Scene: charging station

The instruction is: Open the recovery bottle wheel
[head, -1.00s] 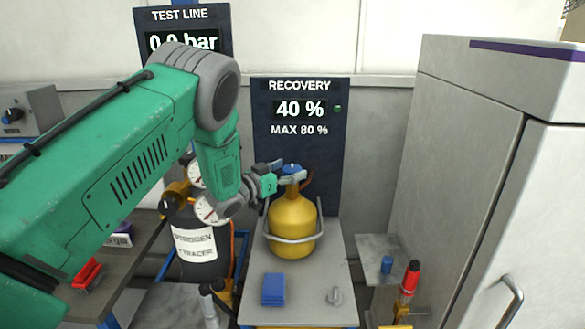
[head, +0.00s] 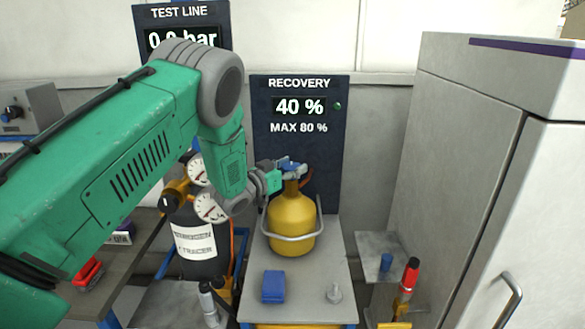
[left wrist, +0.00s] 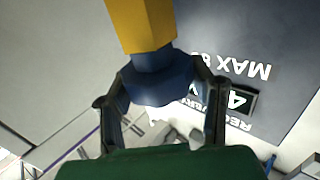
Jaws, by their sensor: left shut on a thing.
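The yellow recovery bottle (head: 292,222) stands upright on a grey stand in the head view, with a grey carrying ring around it. Its blue wheel (head: 291,165) sits at the top of the bottle. My left gripper (head: 284,172) reaches the wheel from the left, its fingers on either side. In the left wrist view the gripper (left wrist: 165,105) is shut on the blue wheel (left wrist: 155,82), with a yellow part (left wrist: 140,25) beyond it. My right gripper is not in view.
The recovery panel (head: 300,140) behind reads 40 %, max 80 %. A black nitrogen tracer bottle (head: 200,240) with gauges stands left of the yellow bottle. A blue block (head: 273,287) lies on the stand's front. A tall grey cabinet (head: 470,180) bounds the right side.

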